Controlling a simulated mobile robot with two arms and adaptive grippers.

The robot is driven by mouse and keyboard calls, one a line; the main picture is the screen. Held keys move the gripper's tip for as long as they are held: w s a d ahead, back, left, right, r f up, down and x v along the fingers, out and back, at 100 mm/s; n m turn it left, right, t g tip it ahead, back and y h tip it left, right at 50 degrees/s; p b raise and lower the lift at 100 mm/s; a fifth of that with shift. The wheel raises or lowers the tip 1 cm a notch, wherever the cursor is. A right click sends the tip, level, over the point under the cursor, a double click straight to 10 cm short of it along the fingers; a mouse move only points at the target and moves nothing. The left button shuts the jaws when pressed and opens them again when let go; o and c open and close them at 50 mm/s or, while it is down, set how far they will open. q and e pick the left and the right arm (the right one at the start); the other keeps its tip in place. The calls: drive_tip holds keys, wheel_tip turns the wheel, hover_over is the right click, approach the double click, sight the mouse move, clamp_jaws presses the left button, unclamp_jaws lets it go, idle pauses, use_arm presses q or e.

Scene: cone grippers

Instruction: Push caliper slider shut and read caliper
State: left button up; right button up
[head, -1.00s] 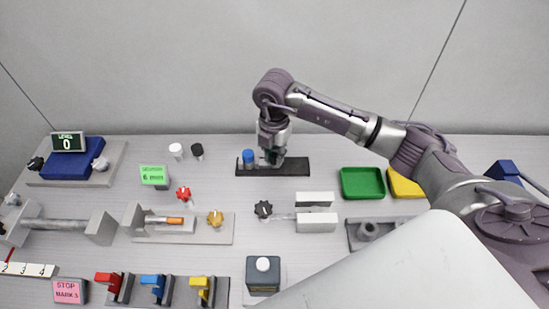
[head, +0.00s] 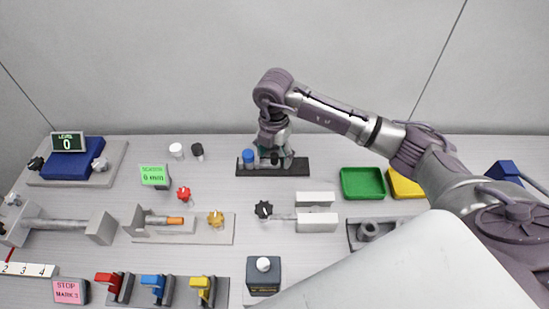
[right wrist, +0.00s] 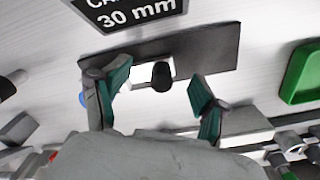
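The caliper rail (head: 300,168) is a black bar lying on the table below my right gripper; it also shows in the right wrist view (right wrist: 215,48). A blue cylinder (head: 249,156) stands at its left end. A black knob (right wrist: 162,77) on a white slider piece sits on the rail. My right gripper (head: 277,160) is over the rail. In the right wrist view its teal-padded fingers (right wrist: 158,95) are spread either side of the knob, apart from it. A label near the rail ends in "30 mm". My left gripper is not in view.
White (head: 176,150) and black (head: 197,150) pegs stand left of the rail. Green (head: 362,182) and yellow (head: 403,185) trays lie right. Knobs, clamps and coloured levers fill the front table.

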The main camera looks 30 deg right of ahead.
idle(0.3)
drive_tip(key=shift+r+p, duration=3.25)
drive_tip(key=shift+r, duration=1.2)
